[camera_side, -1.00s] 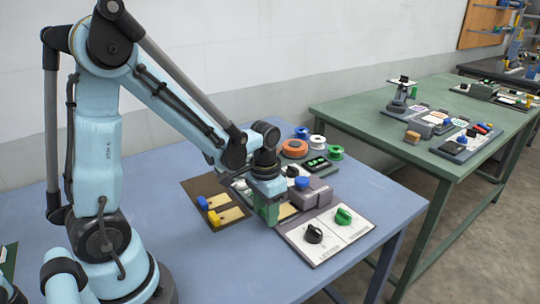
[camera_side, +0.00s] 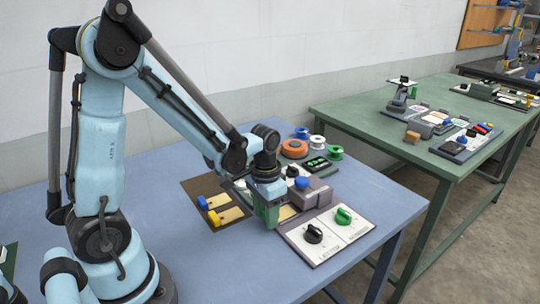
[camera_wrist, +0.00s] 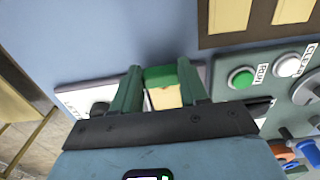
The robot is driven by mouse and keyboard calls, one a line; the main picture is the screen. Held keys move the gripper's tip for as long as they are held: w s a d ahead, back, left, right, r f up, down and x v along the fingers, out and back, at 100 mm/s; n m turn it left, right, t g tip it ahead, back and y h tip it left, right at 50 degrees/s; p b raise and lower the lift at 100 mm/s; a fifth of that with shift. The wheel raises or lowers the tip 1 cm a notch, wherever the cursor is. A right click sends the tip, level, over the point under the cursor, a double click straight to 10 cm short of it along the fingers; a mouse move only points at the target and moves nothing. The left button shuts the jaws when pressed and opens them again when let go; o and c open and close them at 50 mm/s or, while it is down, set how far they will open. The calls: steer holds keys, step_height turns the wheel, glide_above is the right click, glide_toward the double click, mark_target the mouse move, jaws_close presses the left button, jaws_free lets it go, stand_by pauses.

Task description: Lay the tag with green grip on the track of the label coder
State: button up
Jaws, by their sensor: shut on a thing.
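My gripper (camera_wrist: 160,92) is shut on the tag with green grip (camera_wrist: 158,74), whose green end and pale tan body show between the two green fingers. In the side view my gripper (camera_side: 267,214) points down beside a grey machine (camera_side: 314,195) with a blue knob, which I take to be the label coder. A tan strip (camera_side: 287,213) shows just right of the fingers. The track is not clearly seen, and I cannot tell whether the tag touches it.
A brown mat (camera_side: 197,188) holds tags with blue (camera_side: 203,203) and yellow (camera_side: 214,218) grips. A white board with black (camera_side: 313,233) and green (camera_side: 343,216) knobs lies in front of the machine. Spools (camera_side: 295,148) stand behind.

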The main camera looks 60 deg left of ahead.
steer(key=o, duration=1.1)
steer(key=shift+o, duration=0.4)
steer(key=o, duration=0.4)
steer(key=shift+r, duration=3.5)
